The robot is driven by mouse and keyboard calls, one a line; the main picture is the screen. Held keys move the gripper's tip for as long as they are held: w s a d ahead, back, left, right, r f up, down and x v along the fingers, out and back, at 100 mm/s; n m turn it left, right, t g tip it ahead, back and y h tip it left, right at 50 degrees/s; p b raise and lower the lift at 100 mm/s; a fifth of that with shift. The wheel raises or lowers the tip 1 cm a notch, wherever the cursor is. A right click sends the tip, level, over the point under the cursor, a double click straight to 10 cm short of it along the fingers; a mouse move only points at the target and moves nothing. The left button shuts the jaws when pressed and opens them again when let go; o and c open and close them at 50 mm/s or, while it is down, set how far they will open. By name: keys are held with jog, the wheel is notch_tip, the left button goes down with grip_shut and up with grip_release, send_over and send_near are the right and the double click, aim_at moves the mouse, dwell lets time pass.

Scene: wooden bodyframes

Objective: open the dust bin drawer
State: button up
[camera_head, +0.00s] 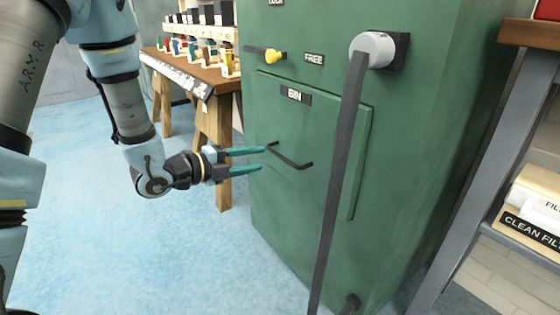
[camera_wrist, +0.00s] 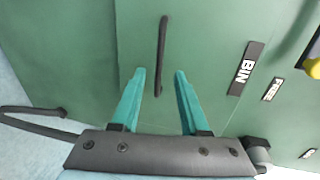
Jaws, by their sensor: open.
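The dust bin drawer is a green panel (camera_head: 330,122) on the front of a green cabinet, with a "BIN" label (camera_head: 296,95) near its top. It sits flush with the cabinet, apart from a slightly raised edge. Its dark bar handle (camera_head: 290,157) runs across the panel below the label. My gripper (camera_head: 264,162) is open and empty, its teal fingers level and pointing at the handle's left end. In the wrist view the handle (camera_wrist: 161,45) lies ahead of and between the two fingertips (camera_wrist: 160,72), with its near end reaching between them. Contact cannot be told.
A yellow knob (camera_head: 273,56) with a "FREE" label sits above the panel. A long dark lever (camera_head: 338,190) on a grey round hub (camera_head: 371,50) hangs across the panel's right side. A wooden bench (camera_head: 190,70) stands behind my gripper; a shelf (camera_head: 490,140) stands at right. Blue floor is clear.

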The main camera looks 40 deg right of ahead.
aim_at(278, 156)
jog(key=b+x, duration=0.1)
jog(key=x, duration=0.7)
jog(key=shift+d, duration=0.15)
grip_shut()
dwell(1.1)
